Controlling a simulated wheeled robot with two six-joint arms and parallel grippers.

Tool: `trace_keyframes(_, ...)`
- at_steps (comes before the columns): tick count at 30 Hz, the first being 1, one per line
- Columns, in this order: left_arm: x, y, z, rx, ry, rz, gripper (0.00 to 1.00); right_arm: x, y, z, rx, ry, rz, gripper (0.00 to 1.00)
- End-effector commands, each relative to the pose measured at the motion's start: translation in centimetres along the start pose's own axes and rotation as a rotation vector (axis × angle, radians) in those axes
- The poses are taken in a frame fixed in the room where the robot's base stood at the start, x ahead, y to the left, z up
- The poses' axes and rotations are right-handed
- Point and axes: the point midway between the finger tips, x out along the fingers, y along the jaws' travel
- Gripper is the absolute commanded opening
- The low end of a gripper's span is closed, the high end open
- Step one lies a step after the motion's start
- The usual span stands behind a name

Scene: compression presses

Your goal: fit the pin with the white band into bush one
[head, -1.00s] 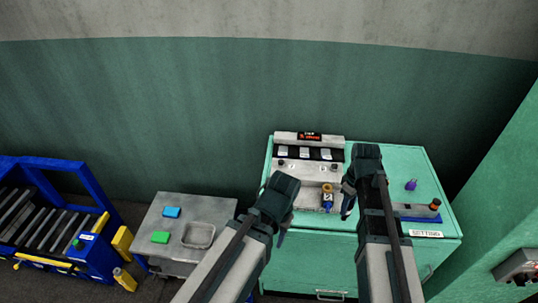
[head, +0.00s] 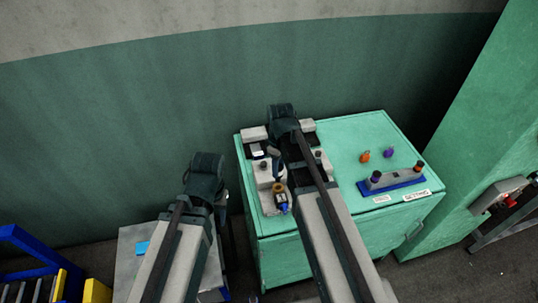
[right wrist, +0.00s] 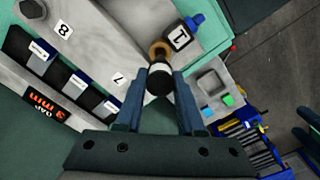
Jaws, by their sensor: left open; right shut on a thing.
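The pin with the white band (right wrist: 159,78) is dark and is held between the fingertips of my right gripper (right wrist: 160,98) in the right wrist view. Bush one (right wrist: 158,49) shows as a brass ring beside a label reading 1, just past the pin's end. The pin overlaps the ring in this view, and I cannot tell whether it touches or enters it. In the head view bush one (head: 278,187) stands at the front of the grey fixture, just below my right gripper (head: 277,163). My left gripper (head: 221,198) is open and empty, left of the green cabinet.
A blue part (right wrist: 195,21) sits beside the label. Grey blocks marked 7 and 8 (right wrist: 60,27) and a gap display (right wrist: 47,106) are close by. A grey table (head: 130,240) stands left.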

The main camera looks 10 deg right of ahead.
Motion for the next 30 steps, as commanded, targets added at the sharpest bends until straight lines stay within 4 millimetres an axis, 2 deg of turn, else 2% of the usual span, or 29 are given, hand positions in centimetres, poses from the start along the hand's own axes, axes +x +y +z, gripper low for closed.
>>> trace_keyframes(1, -1.3, -0.1, 0.1, 0.001, 0.000, 0.000, 0.50, -1.3, 0.0, 0.0, 0.010, 0.000, 0.000, 0.00)
trace_keyframes(3, -2.4, -0.2, 0.1, 0.001, 0.000, 0.000, 0.50, -2.4, 0.0, 0.0, 0.028, 0.000, 0.000, 0.00)
trace_keyframes(7, -3.5, -0.3, 0.2, 0.002, 0.000, 0.000, 0.50, -3.6, 0.0, 0.0, 0.056, 0.000, 0.000, 0.00)
trace_keyframes(20, -3.1, -0.3, 0.2, 0.001, 0.000, 0.000, 0.50, -3.1, 0.0, 0.0, 0.081, 0.000, 0.000, 0.00)
trace_keyframes(30, -0.8, -0.1, 0.1, 0.001, 0.000, 0.000, 0.50, -0.8, 0.0, 0.0, 0.079, 0.000, 0.000, 0.00)
